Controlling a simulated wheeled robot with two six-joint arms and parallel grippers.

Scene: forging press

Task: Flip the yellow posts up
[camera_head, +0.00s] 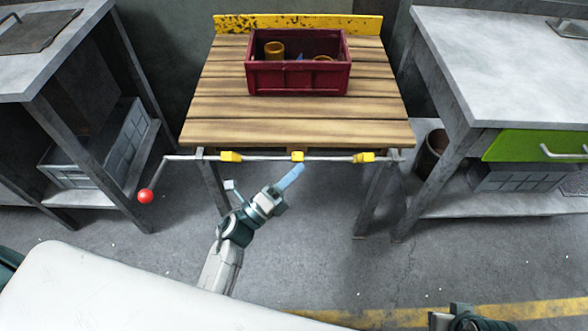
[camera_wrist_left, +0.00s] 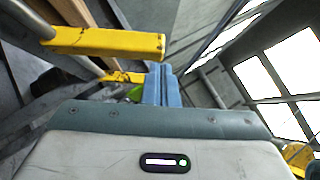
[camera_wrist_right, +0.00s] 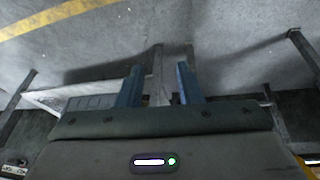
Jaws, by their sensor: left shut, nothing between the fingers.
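Three yellow posts sit along a metal rod (camera_head: 268,158) at the table's front edge: a left post (camera_head: 231,156), a middle post (camera_head: 297,156) and a right post (camera_head: 363,157). From the head view I cannot tell their tilt. In the left wrist view a near yellow post (camera_wrist_left: 105,43) sticks out from the rod, and another post (camera_wrist_left: 122,77) shows farther off. My left gripper (camera_head: 292,176) is shut and empty, just below the middle post in the head view. My right gripper (camera_wrist_right: 158,86) is open and empty over the floor, away from the posts.
The wooden table (camera_head: 210,105) carries a dark red crate (camera_head: 300,80) holding small parts. A crank with a red ball (camera_head: 145,196) hangs at the rod's left end. Grey workbenches (camera_head: 490,60) flank the table. The floor (camera_head: 320,240) in front is open.

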